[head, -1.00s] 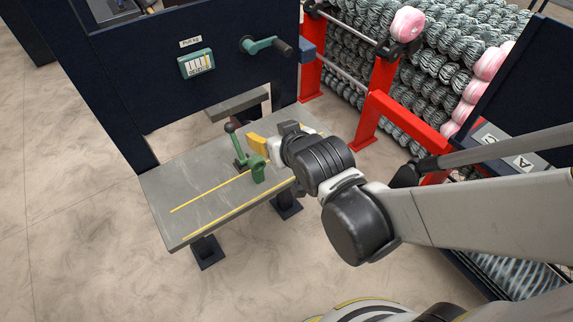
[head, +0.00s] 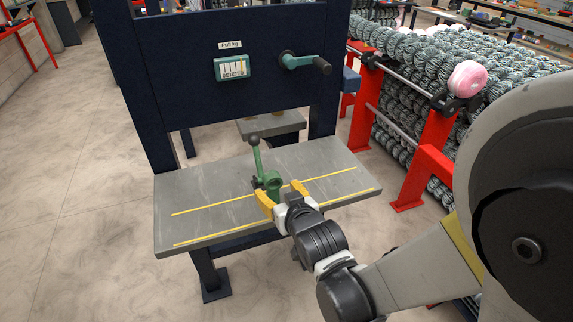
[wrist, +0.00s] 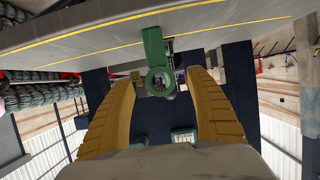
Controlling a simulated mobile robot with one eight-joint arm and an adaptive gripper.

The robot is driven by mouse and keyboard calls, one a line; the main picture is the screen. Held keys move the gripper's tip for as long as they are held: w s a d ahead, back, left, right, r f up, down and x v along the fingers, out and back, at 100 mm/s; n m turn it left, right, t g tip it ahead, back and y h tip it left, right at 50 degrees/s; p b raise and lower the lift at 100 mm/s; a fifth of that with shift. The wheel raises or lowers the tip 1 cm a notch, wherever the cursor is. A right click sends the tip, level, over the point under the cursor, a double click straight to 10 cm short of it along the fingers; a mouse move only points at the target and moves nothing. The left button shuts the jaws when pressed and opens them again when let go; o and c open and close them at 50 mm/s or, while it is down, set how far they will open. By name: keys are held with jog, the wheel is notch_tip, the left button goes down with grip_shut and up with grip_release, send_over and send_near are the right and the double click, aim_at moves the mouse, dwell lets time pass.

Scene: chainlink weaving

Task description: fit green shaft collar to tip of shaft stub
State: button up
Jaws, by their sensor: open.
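A green ring-ended piece (head: 273,182) stands on the grey table, beside an upright green lever (head: 257,156) with a dark ball knob. In the wrist view, which shows the table upside down, the green ring (wrist: 149,74) faces me, with darker detail inside its opening. I cannot tell whether this ring is the loose collar or part of the lever fixture. My gripper (head: 279,188) is open at the near side of the green piece, its yellow fingers pointing at it. In the wrist view the ring shows between the fingers, with gaps on both sides. I cannot clearly pick out the shaft stub.
The grey table (head: 205,200) has two yellow lines and is otherwise mostly clear. A dark blue machine frame (head: 190,70) rises behind it, with a gauge box (head: 232,68) and a crank handle (head: 303,61). A red stand (head: 418,165) and mesh rolls are at the right.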

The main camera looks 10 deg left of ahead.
aim_at(273, 185)
jog(key=x, duration=0.2)
jog(key=r+b+x, duration=0.1)
jog(key=x, duration=0.1)
jog(key=shift+w+a+f, duration=0.2)
jog(key=shift+w+a, duration=0.1)
jog(key=shift+w, duration=0.2)
jog(key=c, duration=1.4)
